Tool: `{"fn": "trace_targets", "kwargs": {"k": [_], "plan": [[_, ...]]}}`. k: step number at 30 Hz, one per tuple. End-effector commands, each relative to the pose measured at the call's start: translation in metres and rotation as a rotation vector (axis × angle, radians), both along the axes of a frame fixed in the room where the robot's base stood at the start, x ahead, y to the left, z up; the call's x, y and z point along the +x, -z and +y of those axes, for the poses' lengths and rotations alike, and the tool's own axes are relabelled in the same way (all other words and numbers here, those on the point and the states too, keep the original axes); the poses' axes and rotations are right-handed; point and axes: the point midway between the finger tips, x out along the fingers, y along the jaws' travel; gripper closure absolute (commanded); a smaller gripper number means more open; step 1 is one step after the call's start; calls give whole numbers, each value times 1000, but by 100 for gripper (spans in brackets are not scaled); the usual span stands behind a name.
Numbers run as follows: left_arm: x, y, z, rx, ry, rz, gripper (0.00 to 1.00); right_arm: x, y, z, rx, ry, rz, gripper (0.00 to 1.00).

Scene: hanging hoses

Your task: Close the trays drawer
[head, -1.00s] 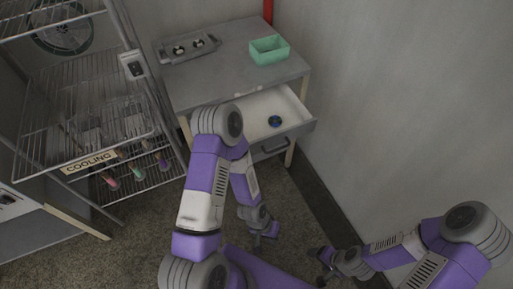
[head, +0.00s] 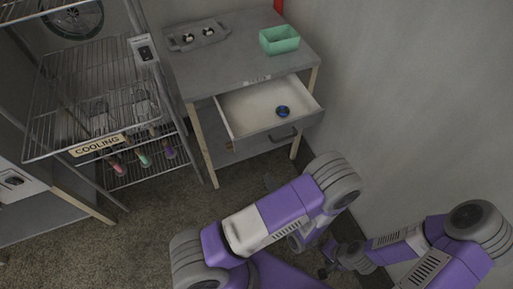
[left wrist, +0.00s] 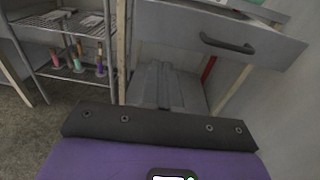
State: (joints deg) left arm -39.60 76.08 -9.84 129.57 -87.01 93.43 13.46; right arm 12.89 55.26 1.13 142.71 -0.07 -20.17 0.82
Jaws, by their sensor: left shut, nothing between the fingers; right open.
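The drawer (head: 250,112) under the grey table stands pulled out, its inside showing. A small blue round item (head: 283,111) lies in it. Its front with the dark handle (head: 283,136) faces me; the handle also shows at upper right in the left wrist view (left wrist: 227,45). My left gripper (left wrist: 165,85) is shut and empty, low in front of the table, below and left of the handle and apart from it. In the head view my left arm mostly hides it. My right gripper (head: 326,262) is open, low at bottom centre, away from the drawer.
The table top (head: 225,65) bears a green bin (head: 279,40) and a grey tray (head: 198,35) with small items. A wall rises close on the right. Floor before the table is open.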

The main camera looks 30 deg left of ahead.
Motion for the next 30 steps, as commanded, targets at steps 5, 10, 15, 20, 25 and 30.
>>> {"fn": "trace_targets", "kwargs": {"k": [5, 10, 15, 20, 25, 30], "plan": [[13, -8, -3, 36, 60, -33, 100, 0, 2, 0, 0, 0, 0, 18], [29, -7, 20, 34, 52, -31, 100, 0, 6, 0, 0, 0, 0, 18], [52, -7, 50, 33, 51, -31, 100, 0, 11, 0, 0, 0, 0, 18], [72, -7, 75, 33, 51, -31, 100, 0, 16, 0, 0, 0, 0, 18], [86, -7, 93, 33, 53, -31, 100, 0, 20, 0, 0, 0, 0, 18], [92, -7, 101, 33, 54, -28, 100, 0, 22, 0, 0, 0, 0, 18]]}}
